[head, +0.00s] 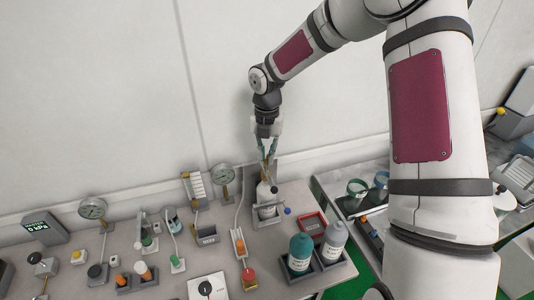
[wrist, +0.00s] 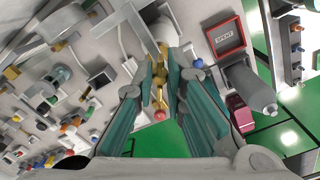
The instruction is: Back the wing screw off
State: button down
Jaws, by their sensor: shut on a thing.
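My gripper (head: 268,165) reaches down over a white bottle-shaped device (head: 265,193) in a grey holder near the wall. In the wrist view its teal fingers (wrist: 161,78) are closed on a brass-yellow part, which looks like the wing screw (wrist: 160,74). A small pink-red ball (wrist: 159,114) shows between the fingers, nearer the camera. The screw's thread and seat are hidden, so I cannot tell how far it is engaged.
A teal-capped bottle (head: 300,252) and a grey bottle (head: 333,242) stand in a holder at the front right. A red-rimmed tray (head: 312,223) lies behind them. Several small testers crowd the bench's left side.

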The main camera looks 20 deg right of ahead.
aim_at(267, 157)
jog(key=c, duration=1.8)
grip_release()
jog(key=shift+s+f, duration=0.1)
jog(key=shift+f, duration=0.2)
jog(key=shift+r, duration=0.15)
jog(key=shift+r, duration=0.25)
notch_tip(267, 157, up, 12)
jog(key=shift+f, duration=0.25)
